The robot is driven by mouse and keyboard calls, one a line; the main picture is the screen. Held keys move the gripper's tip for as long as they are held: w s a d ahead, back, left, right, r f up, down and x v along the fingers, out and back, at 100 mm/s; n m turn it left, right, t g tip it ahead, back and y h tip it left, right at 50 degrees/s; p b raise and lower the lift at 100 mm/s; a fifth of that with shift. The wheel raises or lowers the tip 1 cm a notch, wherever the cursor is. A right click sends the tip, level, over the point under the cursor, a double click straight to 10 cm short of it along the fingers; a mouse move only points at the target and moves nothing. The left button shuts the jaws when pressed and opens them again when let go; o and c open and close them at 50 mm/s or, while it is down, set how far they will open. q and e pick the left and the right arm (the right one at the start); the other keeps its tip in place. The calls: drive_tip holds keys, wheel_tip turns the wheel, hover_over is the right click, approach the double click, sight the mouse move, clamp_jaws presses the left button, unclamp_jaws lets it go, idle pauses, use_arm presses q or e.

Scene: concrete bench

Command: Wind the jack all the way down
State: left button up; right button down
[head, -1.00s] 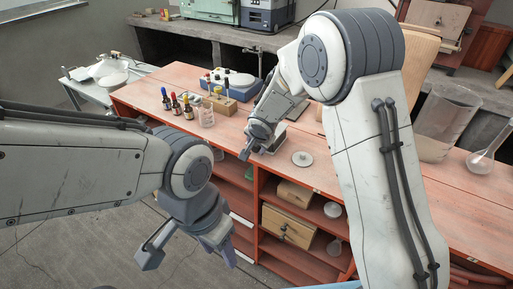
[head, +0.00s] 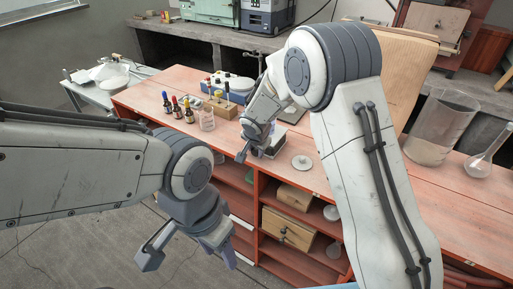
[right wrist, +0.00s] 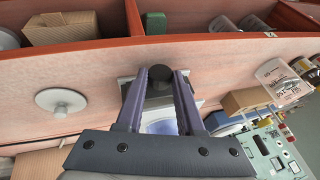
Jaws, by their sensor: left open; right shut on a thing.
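The jack (right wrist: 160,123) shows in the right wrist view as a pale, bluish plate between and behind my fingers. Its dark round knob (right wrist: 160,76) sits between the fingertips, toward the bench's front edge. My right gripper (right wrist: 160,82) is shut on this knob. In the head view my right gripper (head: 253,153) is at the front edge of the bench, and my arm and hand hide most of the jack. The jack's height cannot be read clearly. My left gripper (head: 187,252) is open and empty, hanging over the floor in front of the bench.
A round grey disc (head: 302,162) lies right of the jack. Dropper bottles (head: 177,106), a glass beaker (head: 207,119) and a wooden block with tools (head: 220,107) stand to its left. Large glassware (head: 440,128) stands at the right. Open shelves (head: 290,225) lie below.

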drive_tip(key=shift+w+a+r+g+h+p, duration=0.1)
drive_tip(key=shift+a+g+h+p, duration=0.1)
drive_tip(key=shift+g+h+p, duration=0.3)
drive_tip(key=shift+w+a+n+g+h, duration=0.15)
drive_tip(key=shift+n+g+h, duration=0.15)
drive_tip(key=shift+g+h, duration=0.4)
drive_tip(key=shift+w+a+n+g+h, duration=0.1)
drive_tip(key=shift+n+g+h, duration=0.25)
drive_tip(key=shift+h, duration=0.65)
drive_tip(key=c, duration=0.8)
unclamp_jaws()
drive_tip(key=b+v, duration=0.1)
drive_tip(key=v, duration=0.9)
drive_tip(key=shift+s+a+r, duration=0.1)
drive_tip(key=shift+a+r, duration=0.05)
